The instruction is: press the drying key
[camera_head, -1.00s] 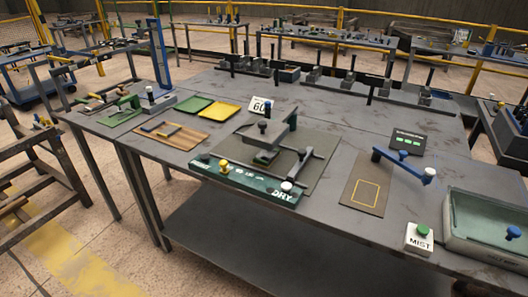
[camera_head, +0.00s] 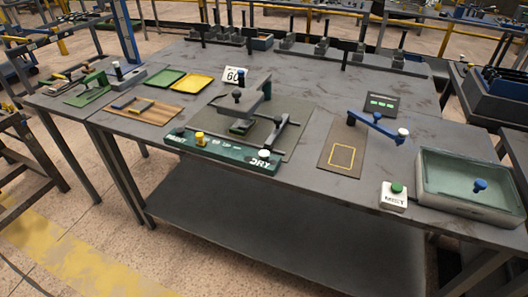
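A dark green bar (camera_head: 222,153) lies along the front of the work table. Its right end carries the word DRY with a white round knob (camera_head: 264,154) just above the lettering. A yellow knob (camera_head: 199,138) stands near the bar's left end; the lettering there is too small to read surely. Behind the bar, a grey lever device (camera_head: 258,95) stands on a dark mat (camera_head: 292,145), with a second short arm (camera_head: 275,133) at its right. Neither of my grippers is in view, and nothing touches the knobs.
On the right are a blue lever (camera_head: 376,124), a MIST box (camera_head: 394,197) with a green button, and a water-green tray (camera_head: 513,206). On the left are a wooden board (camera_head: 163,112) and yellow tray (camera_head: 192,89). Bare tabletop (camera_head: 310,88) lies behind.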

